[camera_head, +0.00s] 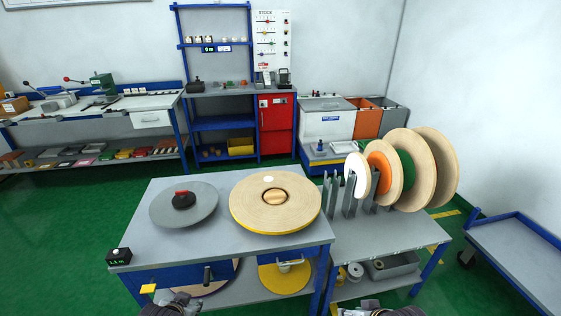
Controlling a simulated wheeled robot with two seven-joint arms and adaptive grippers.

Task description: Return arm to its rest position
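My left gripper (172,306) shows at the bottom edge of the head view, in front of the near side of the grey worktable (225,180). Only its upper part is in the picture, and I see nothing held in it. Its fingers are too cut off to tell open from shut. My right gripper (365,308) shows at the bottom edge further right, below the side table (400,236). It is also mostly cut off by the frame. Both are apart from the things on the tabletops.
A grey disc (203,207) with a black and red hub and a wooden reel (290,208) lie on the worktable. A black box (119,256) sits at its left corner. Several upright reels (436,160) stand on the side table. A cart (520,250) is at right.

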